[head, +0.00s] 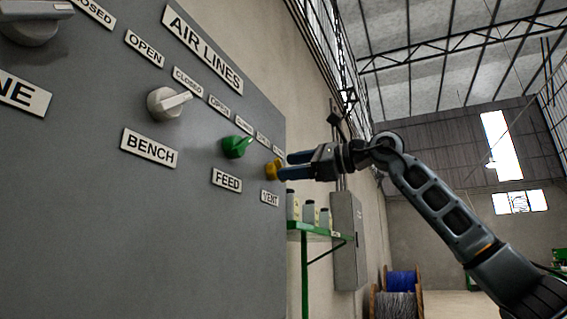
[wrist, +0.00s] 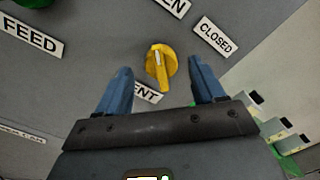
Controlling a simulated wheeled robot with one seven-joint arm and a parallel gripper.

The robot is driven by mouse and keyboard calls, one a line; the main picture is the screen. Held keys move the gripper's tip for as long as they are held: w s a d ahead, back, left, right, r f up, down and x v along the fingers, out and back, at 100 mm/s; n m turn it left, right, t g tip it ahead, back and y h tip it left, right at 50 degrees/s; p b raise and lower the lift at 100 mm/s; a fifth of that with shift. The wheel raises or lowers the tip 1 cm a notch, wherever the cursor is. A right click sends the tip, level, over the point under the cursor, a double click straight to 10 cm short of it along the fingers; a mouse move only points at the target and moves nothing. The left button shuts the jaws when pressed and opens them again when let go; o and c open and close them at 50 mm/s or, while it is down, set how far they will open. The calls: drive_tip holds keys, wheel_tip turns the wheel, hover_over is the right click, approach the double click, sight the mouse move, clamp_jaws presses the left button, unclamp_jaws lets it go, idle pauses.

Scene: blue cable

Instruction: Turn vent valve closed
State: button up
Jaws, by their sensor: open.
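The vent valve is a yellow knob (head: 273,169) on the grey panel (head: 120,230), above the VENT label (head: 270,198), at the panel's right edge. In the wrist view the yellow knob (wrist: 160,64) lies just beyond and between my fingertips, its raised handle running roughly up and down in the picture. My gripper (head: 284,166) is open, its two blue fingers pointing at the panel; in the wrist view the gripper (wrist: 164,80) has a finger on each side of the knob. I cannot tell if they touch it. The CLOSED label (wrist: 216,37) is up and right of the knob.
A green FEED knob (head: 237,147) and a white BENCH knob (head: 168,103) sit to the left on the same panel. A green shelf (head: 318,232) with several small containers and a grey wall cabinet (head: 347,240) stand beyond the panel's right edge. Cable spools (head: 402,281) stand below.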

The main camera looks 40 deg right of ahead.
drive_tip(key=shift+p+x, duration=0.3)
drive_tip(key=shift+x, duration=1.05)
drive_tip(key=shift+c, duration=0.4)
drive_tip(key=c, duration=0.9)
drive_tip(key=shift+c, duration=0.2)
drive_tip(key=shift+f, duration=0.1)
drive_tip(key=shift+w+d+m+b, duration=0.15)
drive_tip(key=shift+m+b, duration=1.35)
drive_tip(key=shift+m, duration=1.5)
drive_tip(key=shift+s+d+m+b, duration=0.15)
drive_tip(key=shift+m+b, duration=1.35)
drive_tip(key=shift+m, duration=1.5)
drive_tip(key=shift+w+d+m+b, duration=0.2)
drive_tip(key=shift+m+b, duration=1.3)
drive_tip(key=shift+m, duration=1.5)
